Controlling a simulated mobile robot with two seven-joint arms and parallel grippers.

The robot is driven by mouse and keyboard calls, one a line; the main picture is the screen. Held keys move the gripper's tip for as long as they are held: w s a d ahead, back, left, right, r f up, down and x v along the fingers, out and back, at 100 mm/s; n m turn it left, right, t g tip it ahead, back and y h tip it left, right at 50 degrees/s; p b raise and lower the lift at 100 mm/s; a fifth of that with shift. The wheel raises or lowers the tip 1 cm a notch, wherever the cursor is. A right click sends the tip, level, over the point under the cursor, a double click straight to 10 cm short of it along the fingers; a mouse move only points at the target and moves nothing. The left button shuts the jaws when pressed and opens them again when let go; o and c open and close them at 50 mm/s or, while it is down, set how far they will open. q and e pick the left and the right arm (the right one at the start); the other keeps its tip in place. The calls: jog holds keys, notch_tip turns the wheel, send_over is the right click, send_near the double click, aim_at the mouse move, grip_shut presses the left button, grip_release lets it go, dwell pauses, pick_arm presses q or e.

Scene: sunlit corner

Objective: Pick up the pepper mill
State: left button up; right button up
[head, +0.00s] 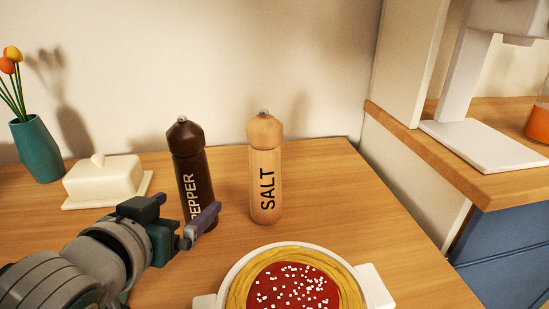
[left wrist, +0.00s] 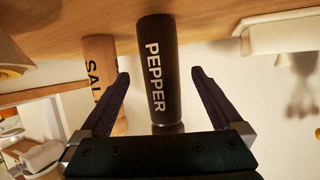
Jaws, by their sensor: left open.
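The pepper mill (head: 188,168) is dark brown with a metal knob and the word PEPPER, and it stands upright on the wooden table. My left gripper (head: 187,217) is in front of it in the head view and hides part of its lower body. In the left wrist view the pepper mill (left wrist: 158,70) appears upside down, between the lines of the two open fingers (left wrist: 158,82). No finger visibly grips it. The light wooden salt mill (head: 265,170) stands upright just right of the pepper mill. My right gripper is not in view.
A white dish of pasta with red sauce (head: 233,262) is at the front. A cream butter dish (head: 103,180) and a teal vase with tulips (head: 38,150) stand at left. A wall is behind. Bare table lies right of the salt mill.

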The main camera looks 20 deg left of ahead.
aim_at(189, 199)
pick_arm(q)
jog(key=b+x, duration=0.1)
jog(key=x, duration=0.4)
jog(key=shift+w+a+b, duration=0.2)
jog(key=shift+w+b, duration=0.2)
jog(key=shift+c, duration=0.4)
jog(key=shift+r, duration=0.1)
grip_shut()
